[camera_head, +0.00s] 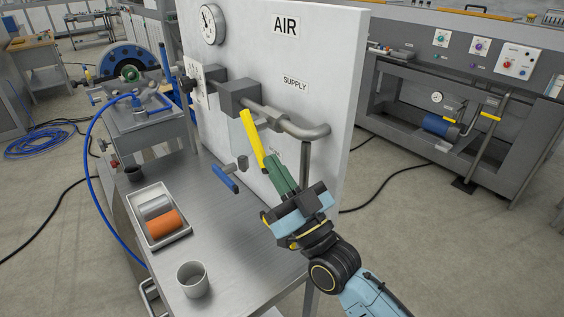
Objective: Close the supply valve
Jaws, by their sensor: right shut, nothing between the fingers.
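The supply valve's yellow lever (252,137) slants down from the grey pipe on the white panel, below the SUPPLY label (295,84). The pipe (265,113) runs across the panel and bends at its right end. My right gripper (272,160) comes in from the lower right, its green fingers shut and empty. Its fingertips are right beside the lower end of the lever in the picture; I cannot tell whether they touch it. My left gripper is not in view.
A blue-handled valve (225,178) sits lower on the panel. The metal bench (215,235) holds a tray (183,232) with a grey and an orange cylinder, and a grey cup (193,279). A blue hose (91,165) loops at the left. A gauge (211,24) is above.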

